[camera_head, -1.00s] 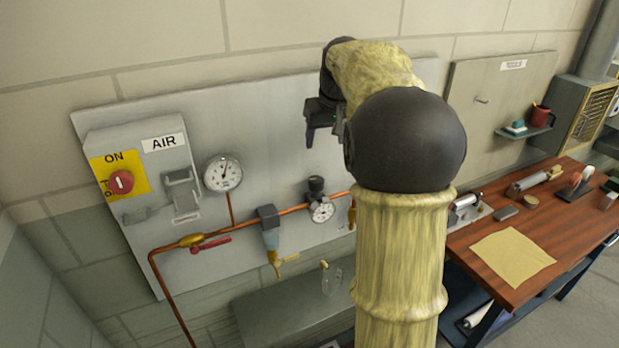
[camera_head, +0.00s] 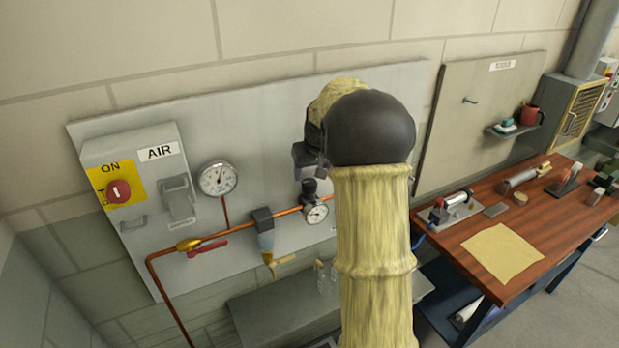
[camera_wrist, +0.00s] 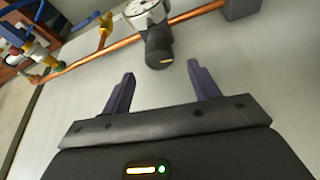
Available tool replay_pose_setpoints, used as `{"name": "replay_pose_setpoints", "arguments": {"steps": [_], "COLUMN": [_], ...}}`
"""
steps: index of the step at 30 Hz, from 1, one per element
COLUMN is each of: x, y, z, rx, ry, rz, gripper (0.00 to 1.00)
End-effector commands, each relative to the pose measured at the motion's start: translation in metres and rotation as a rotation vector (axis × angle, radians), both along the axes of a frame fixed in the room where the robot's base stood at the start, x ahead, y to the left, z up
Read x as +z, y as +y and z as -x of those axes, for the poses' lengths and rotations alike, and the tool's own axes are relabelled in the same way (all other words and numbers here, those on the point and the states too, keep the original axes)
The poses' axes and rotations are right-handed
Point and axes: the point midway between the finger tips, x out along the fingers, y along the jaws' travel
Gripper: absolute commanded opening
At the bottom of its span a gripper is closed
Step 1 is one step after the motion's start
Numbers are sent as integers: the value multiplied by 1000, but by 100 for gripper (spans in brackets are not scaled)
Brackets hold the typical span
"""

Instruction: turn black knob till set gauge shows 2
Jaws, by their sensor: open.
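The black knob (camera_head: 309,190) stands on top of the regulator on the copper pipe, directly above the small white set gauge (camera_head: 317,213). The gauge's needle is too small to read. My gripper (camera_head: 314,165) is just above the knob in the head view, partly hidden by my own arm. In the wrist view my gripper (camera_wrist: 161,70) is open, with two dark fingers apart and nothing between them. The knob (camera_wrist: 158,50) shows beyond the fingertips, roughly centred between them, with a pale mark on its end. The set gauge (camera_wrist: 146,12) is cut off at the top edge.
A larger gauge (camera_head: 217,179), a red-handled valve (camera_head: 207,248) and a filter (camera_head: 265,235) are left of the regulator on the grey panel. A grey bench (camera_head: 270,308) is below. A wooden workbench (camera_head: 480,265) stands at the right.

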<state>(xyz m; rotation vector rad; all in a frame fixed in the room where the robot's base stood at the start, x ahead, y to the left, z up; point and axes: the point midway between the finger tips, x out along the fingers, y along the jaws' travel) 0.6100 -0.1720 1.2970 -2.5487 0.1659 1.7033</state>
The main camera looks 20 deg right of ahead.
Motion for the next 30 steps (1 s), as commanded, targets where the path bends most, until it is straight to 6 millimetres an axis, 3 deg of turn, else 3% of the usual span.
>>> {"name": "replay_pose_setpoints", "arguments": {"steps": [9,20,27,30], "x": [-43,-50,-50,-50], "y": [-2,-2,-2,-2], "z": [-18,-21,-21,-21], "rx": [0,0,0,0], "ry": [2,-1,0,0], "rz": [-1,0,0,-1], "gripper": [61,61,16,16]}}
